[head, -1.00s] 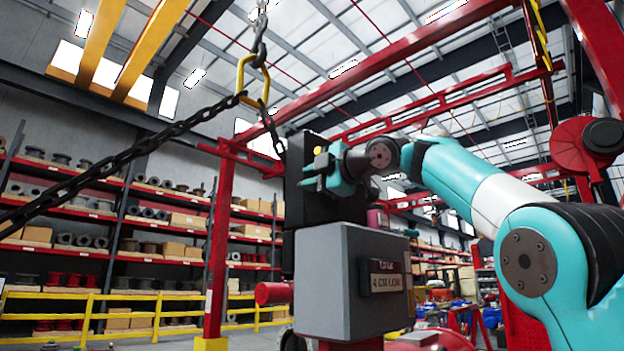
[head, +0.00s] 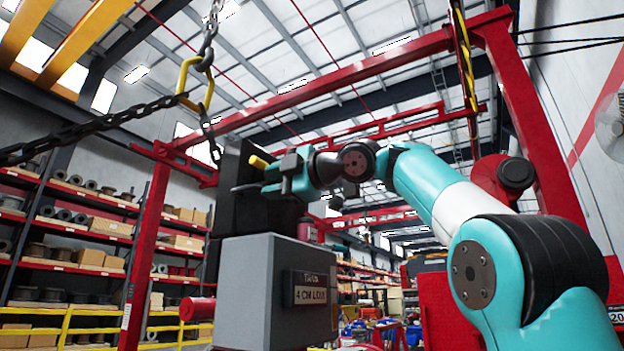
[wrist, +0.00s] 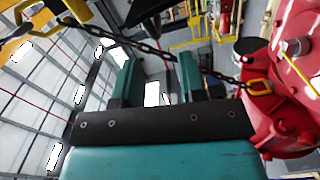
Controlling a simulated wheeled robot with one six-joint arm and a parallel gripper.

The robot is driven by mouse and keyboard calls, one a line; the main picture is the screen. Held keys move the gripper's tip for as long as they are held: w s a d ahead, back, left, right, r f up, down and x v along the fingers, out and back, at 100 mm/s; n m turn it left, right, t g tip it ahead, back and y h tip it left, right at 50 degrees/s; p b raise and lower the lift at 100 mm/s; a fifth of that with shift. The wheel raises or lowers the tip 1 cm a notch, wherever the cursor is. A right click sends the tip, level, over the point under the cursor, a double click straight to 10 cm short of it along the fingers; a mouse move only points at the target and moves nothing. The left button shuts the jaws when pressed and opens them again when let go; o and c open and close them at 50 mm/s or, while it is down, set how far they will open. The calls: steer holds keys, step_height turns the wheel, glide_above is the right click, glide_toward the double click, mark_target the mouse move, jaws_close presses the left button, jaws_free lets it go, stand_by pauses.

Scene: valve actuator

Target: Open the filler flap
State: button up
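A black upright housing (head: 240,215) stands left of centre in the head view, with a yellow peg-like piece (head: 259,163) near its top. I cannot make out which part is the filler flap. A dark part (wrist: 148,10) crosses the top of that view.
A grey labelled box (head: 250,290) stands below the housing. A heavy chain (head: 95,128) runs from a yellow hook (head: 195,85) on the left. A red frame (head: 145,260) surrounds the place. In the wrist view a red rounded body (wrist: 285,110) lies right.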

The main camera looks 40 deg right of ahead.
steer(key=v, duration=0.9)
steer(key=shift+s, duration=0.3)
steer(key=shift+d, duration=0.1)
steer(key=w+a+f+m+g+y, duration=0.15)
steer(key=w+a+f+m, duration=0.25)
steer(key=f, duration=0.5)
steer(key=w+a+f+m+g+h, duration=0.1)
steer(key=w+a+f+m+g, duration=0.25)
steer(key=f, duration=0.45)
steer(key=s+a+f+m+g, duration=0.3)
steer(key=a+f, duration=0.4)
steer(key=f, duration=0.5)
steer(key=s+a+f+m+g+h, duration=0.1)
steer(key=s+f+g, duration=0.3)
steer(key=s+f, duration=0.6)
steer(key=s+a+f+m+g+h, duration=0.1)
steer(key=s+a+f+g, duration=0.3)
steer(key=s+f, duration=0.6)
step_height(320, 180, down, 4)
steer(key=shift+r+m+g, duration=0.1)
steer(key=shift+m+g, duration=0.4)
steer(key=shift+m, duration=0.05)
steer(key=shift+a+h, duration=0.1)
steer(key=shift+h, duration=0.15)
